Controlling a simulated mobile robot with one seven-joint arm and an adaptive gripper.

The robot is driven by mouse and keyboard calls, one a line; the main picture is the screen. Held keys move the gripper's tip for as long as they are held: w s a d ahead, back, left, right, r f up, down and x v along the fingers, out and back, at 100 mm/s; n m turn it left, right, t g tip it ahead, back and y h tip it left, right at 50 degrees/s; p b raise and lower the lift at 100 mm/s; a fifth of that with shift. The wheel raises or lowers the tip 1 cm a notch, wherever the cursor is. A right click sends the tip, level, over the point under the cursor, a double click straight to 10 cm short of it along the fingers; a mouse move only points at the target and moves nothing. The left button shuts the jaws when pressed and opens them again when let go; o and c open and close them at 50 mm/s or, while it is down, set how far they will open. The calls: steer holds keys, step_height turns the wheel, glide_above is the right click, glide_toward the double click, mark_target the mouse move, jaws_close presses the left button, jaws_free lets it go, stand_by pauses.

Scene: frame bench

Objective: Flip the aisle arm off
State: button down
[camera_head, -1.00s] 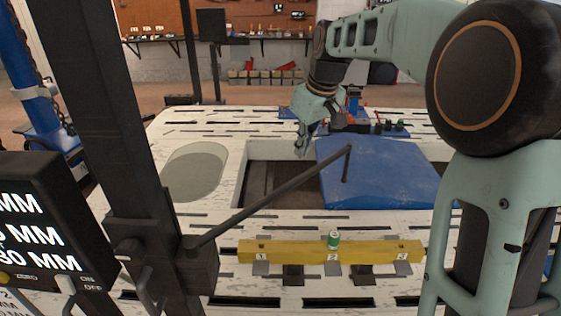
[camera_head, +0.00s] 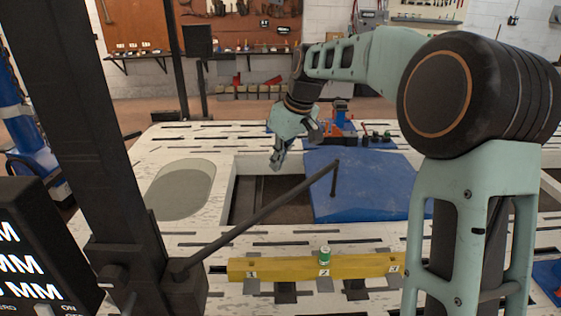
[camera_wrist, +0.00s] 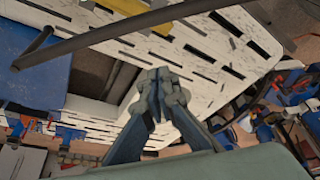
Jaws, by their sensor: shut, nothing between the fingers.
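A long dark arm (camera_head: 255,217) reaches from a block at the foot of the black post (camera_head: 85,130) up and right, with a short bent tip over the blue panel (camera_head: 365,190). I cannot tell for sure that this is the aisle arm. In the wrist view a dark bar (camera_wrist: 140,20) crosses the top. A black display box (camera_head: 40,245) with MM readings stands at lower left; "ON" shows at its cut-off lower edge. My gripper (camera_head: 276,165) is shut and empty above the bench opening, apart from the dark arm; its fingers meet in the wrist view (camera_wrist: 157,82).
The white slotted bench (camera_head: 215,145) has a grey oval recess (camera_head: 180,190) at left. A yellow numbered bar (camera_head: 290,268) with a small green can (camera_head: 325,255) lies across the front. Small tools (camera_head: 375,137) stand at the back. My arm fills the right side.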

step_height(320, 180, down, 7)
steer(key=s+d+p, duration=0.1)
stand_by(0.4)
steer(key=shift+s+d+f, duration=0.1)
steer(key=shift+s+d, duration=0.05)
steer(key=shift+d, duration=0.05)
stand_by(0.3)
